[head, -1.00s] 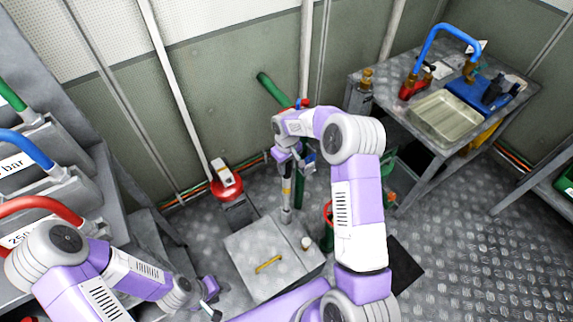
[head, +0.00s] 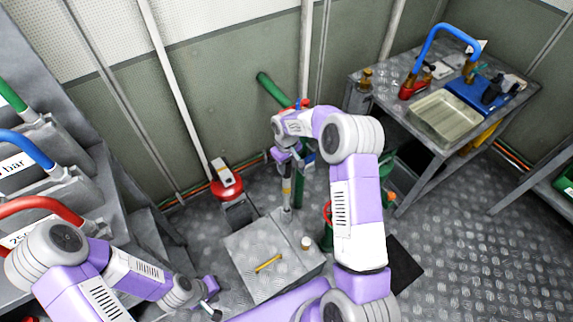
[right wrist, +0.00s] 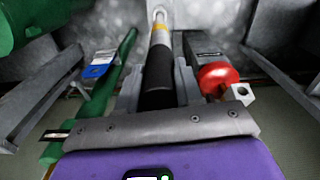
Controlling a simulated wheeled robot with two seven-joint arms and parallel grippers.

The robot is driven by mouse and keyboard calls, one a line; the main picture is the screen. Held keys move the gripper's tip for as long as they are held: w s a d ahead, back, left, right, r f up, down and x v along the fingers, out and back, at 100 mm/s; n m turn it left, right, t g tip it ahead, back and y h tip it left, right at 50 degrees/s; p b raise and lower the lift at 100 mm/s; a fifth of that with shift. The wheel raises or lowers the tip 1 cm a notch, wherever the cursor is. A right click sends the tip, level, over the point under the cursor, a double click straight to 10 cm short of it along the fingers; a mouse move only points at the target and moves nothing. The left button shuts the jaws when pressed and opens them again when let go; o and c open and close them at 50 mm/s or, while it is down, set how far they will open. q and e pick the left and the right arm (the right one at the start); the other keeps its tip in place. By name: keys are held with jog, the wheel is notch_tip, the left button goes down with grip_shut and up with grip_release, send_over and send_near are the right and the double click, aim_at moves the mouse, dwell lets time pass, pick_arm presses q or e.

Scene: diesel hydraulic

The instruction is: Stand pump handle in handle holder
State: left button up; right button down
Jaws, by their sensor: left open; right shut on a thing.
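The pump handle (head: 287,192) is a grey bar with a yellow band and a black grip. It hangs nearly upright from my right gripper (head: 291,163), its lower end over or at the back edge of the grey box. In the right wrist view the jaws are shut on the black grip, and the handle (right wrist: 160,42) points away from me to a pale end. I cannot make out the handle holder for sure, nor whether the lower end touches anything. My left gripper (head: 212,299) is open and empty, low at the left of the box.
The grey box (head: 255,245) has a yellow handle and a pale cap on top. A red round part (head: 226,186) stands behind it, and shows right of the handle in the wrist view (right wrist: 217,78). A metal table (head: 400,82) with a tray stands right. Green pipes are close by.

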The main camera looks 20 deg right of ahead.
aim_at(286, 184)
jog(key=shift+f+b, duration=0.85)
jog(key=shift+f, duration=0.5)
jog(key=shift+f+b, duration=0.55)
jog(key=shift+f, duration=4.15)
jog(key=c, duration=0.7)
grip_release()
jog(key=shift+o, duration=0.2)
notch_tip(286, 184, up, 8)
jog(key=p, duration=0.2)
jog(key=shift+f+p, duration=0.2)
jog(key=shift+p, duration=0.2)
